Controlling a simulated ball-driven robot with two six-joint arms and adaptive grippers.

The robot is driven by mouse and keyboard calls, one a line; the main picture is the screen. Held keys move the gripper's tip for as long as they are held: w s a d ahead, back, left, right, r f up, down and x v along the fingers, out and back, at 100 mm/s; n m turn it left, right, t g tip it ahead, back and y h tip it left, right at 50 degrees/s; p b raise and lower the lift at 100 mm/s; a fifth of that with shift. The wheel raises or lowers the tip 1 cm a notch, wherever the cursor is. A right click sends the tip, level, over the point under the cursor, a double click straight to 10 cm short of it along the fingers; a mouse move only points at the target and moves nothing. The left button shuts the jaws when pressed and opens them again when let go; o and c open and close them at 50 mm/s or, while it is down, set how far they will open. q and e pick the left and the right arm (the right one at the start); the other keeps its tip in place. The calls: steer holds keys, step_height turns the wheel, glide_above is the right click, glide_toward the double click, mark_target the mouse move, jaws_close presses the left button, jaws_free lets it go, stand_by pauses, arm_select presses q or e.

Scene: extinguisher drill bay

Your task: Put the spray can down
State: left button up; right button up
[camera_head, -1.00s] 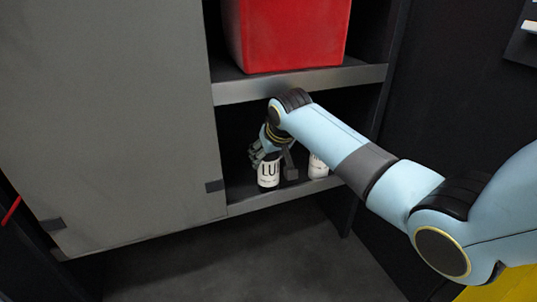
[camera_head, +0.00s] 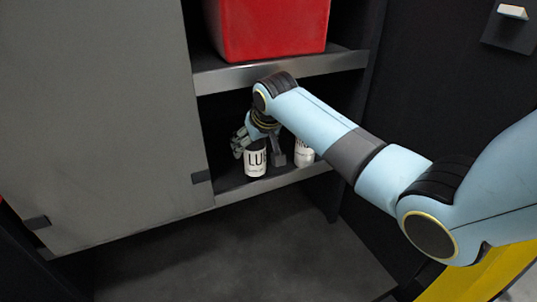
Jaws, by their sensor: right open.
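The spray can (camera_head: 256,163), white with dark "LU" lettering, stands upright on the lower shelf (camera_head: 232,193) of the cabinet. My right gripper (camera_head: 259,151) is open around the can's upper part, with one finger to its left and the other to its right. The can's top is hidden by the gripper. Whether the fingers touch the can cannot be told. My left gripper is out of view.
A second white can (camera_head: 304,154) stands to the right on the same shelf, partly hidden by my arm. A red box (camera_head: 270,30) sits on the shelf above. A grey cabinet door (camera_head: 100,120) closes off the left side. The floor in front is clear.

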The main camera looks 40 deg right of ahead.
mark_target(258, 142)
steer(key=v, duration=0.4)
steer(key=s+a, duration=0.3)
steer(key=s, duration=0.9)
steer(key=s+f+g, duration=0.1)
steer(key=s+f, duration=0.2)
steer(key=f, duration=0.5)
steer(key=s+d+f+n+g, duration=0.1)
steer(key=s+f, duration=0.3)
steer(key=f, duration=0.4)
steer(key=s+f+g, duration=0.1)
steer(key=s+f, duration=0.2)
steer(key=f, duration=0.5)
steer(key=s+f, duration=0.6)
steer(key=s, duration=0.4)
steer(key=s+a+f+n+g, duration=0.1)
steer(key=s+f, duration=0.4)
steer(key=s, duration=0.5)
steer(key=s+a+f+n+g, duration=0.1)
steer(key=s+f, duration=0.5)
steer(key=s, duration=0.4)
steer(key=shift+a+f+y+b, duration=0.25)
steer(key=shift+f+y+b, duration=0.05)
steer(key=shift+y+b, duration=0.1)
